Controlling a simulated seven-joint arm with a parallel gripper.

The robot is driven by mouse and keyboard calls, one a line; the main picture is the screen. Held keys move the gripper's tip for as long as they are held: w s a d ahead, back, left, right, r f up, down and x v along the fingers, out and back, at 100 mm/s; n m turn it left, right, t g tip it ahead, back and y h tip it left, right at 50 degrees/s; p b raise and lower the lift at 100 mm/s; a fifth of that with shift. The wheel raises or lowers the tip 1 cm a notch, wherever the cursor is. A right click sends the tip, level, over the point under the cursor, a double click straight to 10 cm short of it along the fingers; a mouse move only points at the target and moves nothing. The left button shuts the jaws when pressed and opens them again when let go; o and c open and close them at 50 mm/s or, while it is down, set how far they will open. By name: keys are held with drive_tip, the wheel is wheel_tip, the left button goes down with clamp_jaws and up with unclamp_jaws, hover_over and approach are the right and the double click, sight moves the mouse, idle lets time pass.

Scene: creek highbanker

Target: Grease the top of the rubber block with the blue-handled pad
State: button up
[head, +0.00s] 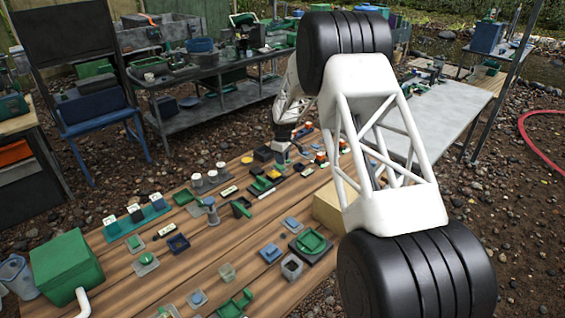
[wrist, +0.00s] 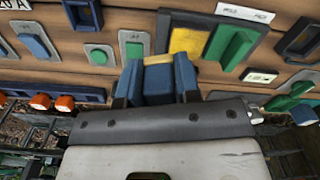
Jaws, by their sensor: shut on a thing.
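My gripper (wrist: 157,88) shows at the bottom middle of the wrist view, pointing at the bench. It is shut on a blue piece (wrist: 157,82) with a tan-yellow strip along its far edge, which looks like the blue-handled pad. The pad's underside is hidden. In the head view my gripper (head: 282,150) is small, low over the far part of the wooden bench, and what it holds cannot be made out there. I cannot tell for sure which piece is the rubber block; a dark block (head: 263,154) lies just left of my gripper in the head view.
The wooden bench (head: 130,263) is crowded with small parts. Near my gripper in the wrist view are a yellow plate (wrist: 188,40), a green block (wrist: 233,46) and several orange-topped pieces (wrist: 64,103). A green box (head: 66,262) stands at the bench's near left.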

drive_tip(key=shift+r, duration=0.35)
drive_tip(key=shift+r, duration=1.5)
idle(0.3)
drive_tip(key=m, duration=0.4)
drive_tip(key=shift+a+f, duration=0.1)
drive_tip(key=shift+a, duration=0.15)
drive_tip(key=m, duration=0.4)
drive_tip(key=shift+a+f, duration=0.1)
drive_tip(key=shift+a, duration=0.15)
drive_tip(key=m, duration=0.5)
drive_tip(key=shift+s+a+f+m, duration=0.1)
drive_tip(key=shift+a+f+m, duration=0.05)
drive_tip(key=shift+a+m, duration=0.15)
drive_tip(key=m, duration=0.4)
drive_tip(key=shift+a+f, duration=0.1)
drive_tip(key=shift+a, duration=0.15)
